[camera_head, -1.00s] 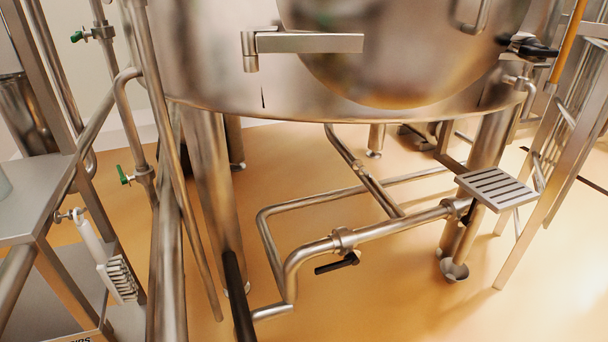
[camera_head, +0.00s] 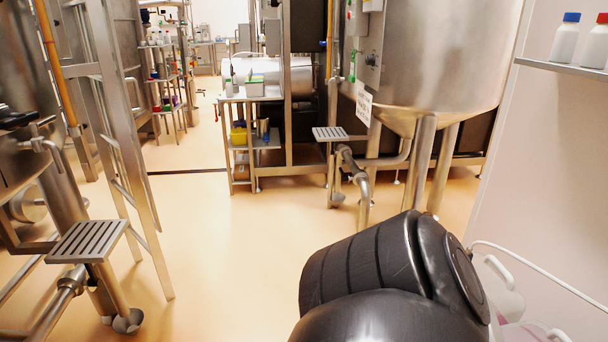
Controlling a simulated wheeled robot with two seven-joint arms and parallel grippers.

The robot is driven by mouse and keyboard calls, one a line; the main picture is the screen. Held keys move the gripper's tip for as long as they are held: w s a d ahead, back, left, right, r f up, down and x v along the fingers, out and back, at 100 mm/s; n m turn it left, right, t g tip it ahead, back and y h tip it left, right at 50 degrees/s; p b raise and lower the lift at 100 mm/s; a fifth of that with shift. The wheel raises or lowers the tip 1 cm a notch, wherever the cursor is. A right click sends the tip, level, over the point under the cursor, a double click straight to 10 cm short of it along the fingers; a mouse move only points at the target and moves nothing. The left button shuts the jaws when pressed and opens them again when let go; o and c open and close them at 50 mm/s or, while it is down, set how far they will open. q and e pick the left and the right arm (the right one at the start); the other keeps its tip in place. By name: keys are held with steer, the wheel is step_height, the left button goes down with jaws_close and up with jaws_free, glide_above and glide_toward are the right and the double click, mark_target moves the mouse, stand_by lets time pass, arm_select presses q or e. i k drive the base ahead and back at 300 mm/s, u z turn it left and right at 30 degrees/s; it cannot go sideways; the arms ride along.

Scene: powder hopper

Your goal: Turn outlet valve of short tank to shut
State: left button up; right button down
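Two steel tanks are in view, and I cannot tell which one is the short tank. One tank (camera_head: 440,60) with a cone-shaped bottom stands on legs at the right back. An outlet pipe (camera_head: 352,170) curves down at its lower left, beside a slotted steel step. No valve handle is clear on it. The other tank (camera_head: 20,160) is cut off at the left edge, with a black knob (camera_head: 18,119) on its side. A pipe (camera_head: 60,300) runs beneath its slotted step (camera_head: 86,241). Neither of my grippers is in view.
A steel ladder (camera_head: 125,150) stands at left. A cart (camera_head: 245,140) with boxes stands at the back. The yellow floor (camera_head: 220,240) between is clear.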

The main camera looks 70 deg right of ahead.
mark_target(345, 177)
steer(key=u, duration=0.55)
steer(key=k, duration=0.25)
steer(key=z, duration=2.75)
steer(key=i, duration=1.65)
steer(key=z, duration=0.45)
steer(key=i, duration=0.4)
steer(key=z, duration=0.1)
